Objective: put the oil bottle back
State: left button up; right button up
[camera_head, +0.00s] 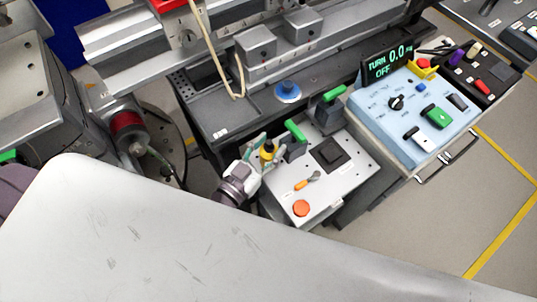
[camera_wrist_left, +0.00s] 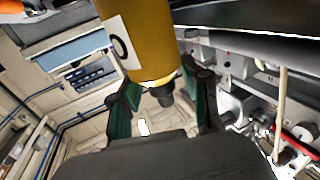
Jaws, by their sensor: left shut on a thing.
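The oil bottle is yellow with a black tip, and shows small in the head view (camera_head: 267,153). In the left wrist view the bottle (camera_wrist_left: 150,45) is large, with a white label bearing a dark mark; its top runs out of the frame. My left gripper (camera_head: 265,157) is shut on it, near the left edge of a light grey control panel. In the wrist view the green-padded fingers (camera_wrist_left: 163,97) stand on either side of the bottle's dark narrow end. The place where the bottle belongs cannot be made out. My right gripper is not in view.
The grey panel (camera_head: 342,179) carries green handles, a black square and an orange button (camera_head: 301,208). A blue round piece (camera_head: 288,91) sits on the dark bench behind. A light blue control box (camera_head: 385,125) stands to the right. A large pale surface fills the lower left.

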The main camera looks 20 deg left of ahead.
aim_at(263, 163)
pick_arm(q)
notch_tip(263, 163, down, 4)
jog(key=shift+r+b, duration=0.15)
jog(key=shift+b, duration=0.4)
jog(key=shift+f, duration=0.25)
jog(key=o, duration=1.3)
